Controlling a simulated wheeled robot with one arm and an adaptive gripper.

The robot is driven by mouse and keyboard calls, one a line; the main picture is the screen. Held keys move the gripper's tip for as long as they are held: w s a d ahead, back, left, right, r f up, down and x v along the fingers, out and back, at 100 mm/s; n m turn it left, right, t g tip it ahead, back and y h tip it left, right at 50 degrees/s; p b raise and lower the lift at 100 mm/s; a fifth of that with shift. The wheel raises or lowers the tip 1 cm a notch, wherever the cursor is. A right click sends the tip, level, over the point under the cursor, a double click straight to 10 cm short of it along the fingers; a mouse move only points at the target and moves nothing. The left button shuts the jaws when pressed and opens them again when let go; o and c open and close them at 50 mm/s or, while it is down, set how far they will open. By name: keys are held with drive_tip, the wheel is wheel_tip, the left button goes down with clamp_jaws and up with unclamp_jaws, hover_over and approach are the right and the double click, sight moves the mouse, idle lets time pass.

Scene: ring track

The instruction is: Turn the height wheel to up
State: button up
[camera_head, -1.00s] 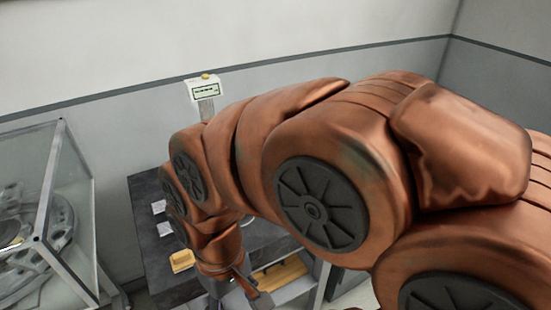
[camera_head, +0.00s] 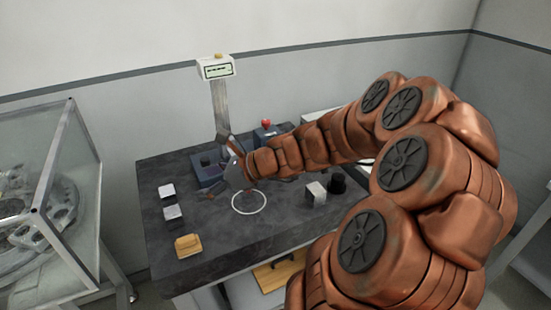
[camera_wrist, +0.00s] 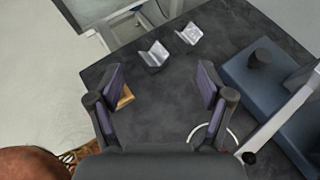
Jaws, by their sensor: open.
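No part is clearly readable as the height wheel. In the wrist view, a dark round knob (camera_wrist: 260,58) stands on a blue-grey block (camera_wrist: 245,88) at the right. A small black knob (camera_wrist: 249,157) sits by a pale metal post at the lower right. In the head view, the blue-grey block (camera_head: 209,181) is at the back of the bench, by the post (camera_head: 220,108) with a display. My gripper (camera_wrist: 162,88) is open and empty above the bench, left of the block in the wrist view. In the head view my gripper (camera_head: 238,170) partly hides the block and post foot.
The dark bench (camera_head: 225,235) carries small metal blocks (camera_head: 172,212), a yellow block (camera_head: 187,245), a white ring (camera_head: 249,202), a black cylinder (camera_head: 337,184) and a red knob (camera_head: 266,123). A glass-sided case (camera_head: 60,190) stands left. The bench's front middle is clear.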

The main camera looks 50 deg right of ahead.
drive_tip(key=s+d+f+m+t+h, duration=0.1)
drive_tip(key=d+m+h, duration=0.1)
drive_tip(key=d+m, duration=0.3)
drive_tip(key=s+d+f+m+t+h+b, duration=0.1)
drive_tip(key=d+m, duration=0.5)
drive_tip(key=d, duration=0.6)
drive_tip(key=s+d+f+m+t+h+b, duration=0.1)
drive_tip(key=s+d+f+m+t+h, duration=0.1)
drive_tip(key=d+m+h, duration=0.3)
drive_tip(key=shift+d+f+m+t, duration=0.15)
drive_tip(key=shift+d+f+m, duration=0.15)
drive_tip(key=shift+d, duration=0.8)
drive_tip(key=shift+d+f+m+t, duration=0.15)
drive_tip(key=shift+d+m, duration=0.25)
drive_tip(key=shift+d, duration=0.65)
drive_tip(key=shift+x, duration=3.8)
drive_tip(key=shift+c, duration=0.4)
drive_tip(key=c, duration=1.1)
drive_tip(key=shift+b, duration=0.3)
